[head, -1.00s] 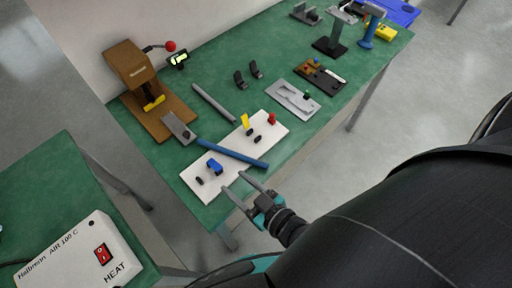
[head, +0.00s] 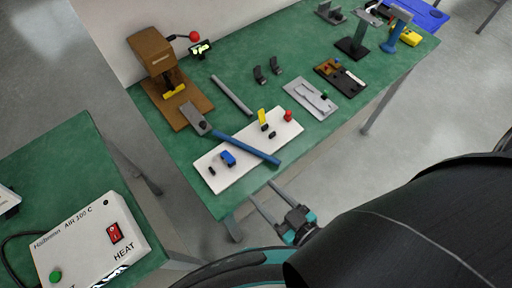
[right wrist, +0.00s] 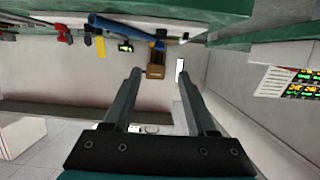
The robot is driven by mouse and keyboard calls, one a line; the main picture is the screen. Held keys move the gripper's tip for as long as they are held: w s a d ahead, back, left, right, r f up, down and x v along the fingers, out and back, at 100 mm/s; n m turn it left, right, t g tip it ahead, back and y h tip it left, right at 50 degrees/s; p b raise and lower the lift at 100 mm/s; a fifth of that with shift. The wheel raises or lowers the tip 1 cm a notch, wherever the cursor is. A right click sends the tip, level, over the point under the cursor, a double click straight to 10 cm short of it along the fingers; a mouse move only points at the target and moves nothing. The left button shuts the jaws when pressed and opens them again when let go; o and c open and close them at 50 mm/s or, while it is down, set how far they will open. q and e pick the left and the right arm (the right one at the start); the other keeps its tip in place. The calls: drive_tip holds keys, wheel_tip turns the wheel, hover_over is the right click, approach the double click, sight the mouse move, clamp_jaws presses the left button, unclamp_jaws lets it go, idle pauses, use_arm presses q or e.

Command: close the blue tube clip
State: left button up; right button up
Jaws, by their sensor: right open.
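The blue tube clip (head: 228,158) is a small blue block near the front left part of a white board (head: 212,175) on the green bench. It is too small to tell whether it is open or shut. A long blue bar (head: 248,148) lies across the board just behind it. My right gripper (head: 261,190) is open and empty, off the bench's front edge, to the right of and nearer than the clip. In the right wrist view its two fingers (right wrist: 158,76) are apart with nothing between them. My left gripper is not in view.
A yellow piece (head: 262,117) and a red piece (head: 288,115) stand on the board. Behind are a brown press (head: 152,52) and a grey rod (head: 232,96). A grey plate (head: 310,99) lies to the right. A heater box (head: 90,243) sits on the left bench.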

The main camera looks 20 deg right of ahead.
sight(233, 161)
drive_tip(key=shift+g, duration=0.5)
drive_tip(key=x, duration=0.4)
drive_tip(key=r+p+x, duration=0.1)
drive_tip(key=x, duration=0.4)
drive_tip(key=p+x, duration=0.1)
drive_tip(key=x, duration=0.3)
drive_tip(key=shift+w, duration=0.6)
drive_tip(key=shift+d, duration=0.1)
clamp_jaws()
